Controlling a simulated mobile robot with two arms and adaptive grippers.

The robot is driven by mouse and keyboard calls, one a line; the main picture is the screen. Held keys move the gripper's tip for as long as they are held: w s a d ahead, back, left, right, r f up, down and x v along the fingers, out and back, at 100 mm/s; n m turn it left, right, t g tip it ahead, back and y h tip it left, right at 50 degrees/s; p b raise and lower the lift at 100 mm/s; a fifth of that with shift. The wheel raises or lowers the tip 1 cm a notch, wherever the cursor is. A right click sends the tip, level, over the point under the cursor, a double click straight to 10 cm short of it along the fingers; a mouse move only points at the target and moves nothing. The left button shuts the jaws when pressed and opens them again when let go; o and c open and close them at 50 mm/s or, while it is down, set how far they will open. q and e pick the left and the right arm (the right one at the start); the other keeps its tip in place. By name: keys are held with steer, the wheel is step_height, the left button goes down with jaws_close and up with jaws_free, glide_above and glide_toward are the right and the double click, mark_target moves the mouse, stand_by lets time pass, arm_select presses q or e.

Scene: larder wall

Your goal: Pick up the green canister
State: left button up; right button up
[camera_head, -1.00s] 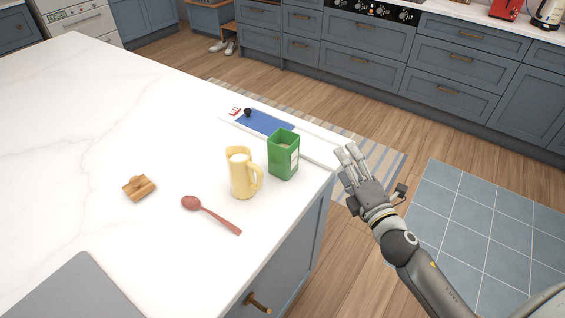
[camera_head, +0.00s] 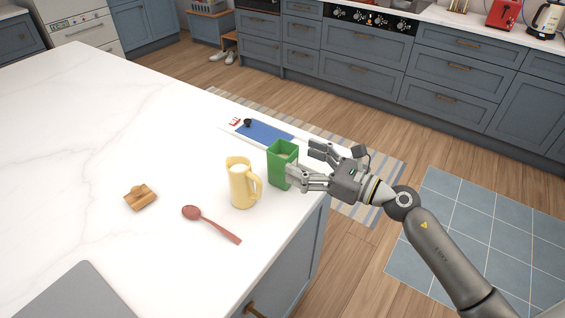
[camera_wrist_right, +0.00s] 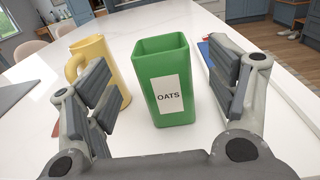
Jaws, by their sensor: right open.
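The green canister (camera_head: 277,168) stands upright and open-topped near the right edge of the white island. In the right wrist view the canister (camera_wrist_right: 163,60) shows a white label reading OATS. My right gripper (camera_head: 303,164) is open at the canister's right side, one finger toward its front and one toward its back. In the right wrist view the canister stands ahead, between the open fingers (camera_wrist_right: 160,90), with a gap on each side. My left gripper is not in view.
A yellow jug (camera_head: 240,184) stands close left of the canister, and it shows near the left finger in the wrist view (camera_wrist_right: 97,62). A blue board (camera_head: 262,132) lies behind. A red spoon (camera_head: 212,224) and wooden block (camera_head: 140,198) lie left. Bare counter extends left.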

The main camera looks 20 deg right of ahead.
mark_target(294, 153)
steer(key=shift+w+a, duration=0.25)
steer(key=shift+w, duration=0.05)
steer(key=p+x, duration=0.1)
steer(key=x, duration=0.1)
steer(key=r+p+x, duration=0.1)
steer(key=x, duration=0.1)
steer(key=shift+w+a, duration=0.2)
steer(key=shift+w, duration=0.15)
steer(key=shift+w+a+f+p, duration=0.1)
steer(key=shift+w+a+p, duration=0.15)
steer(key=shift+p, duration=0.05)
steer(key=shift+d, duration=0.1)
steer(key=shift+c, duration=0.3)
steer(key=c, duration=1.4)
steer(key=shift+c, duration=0.7)
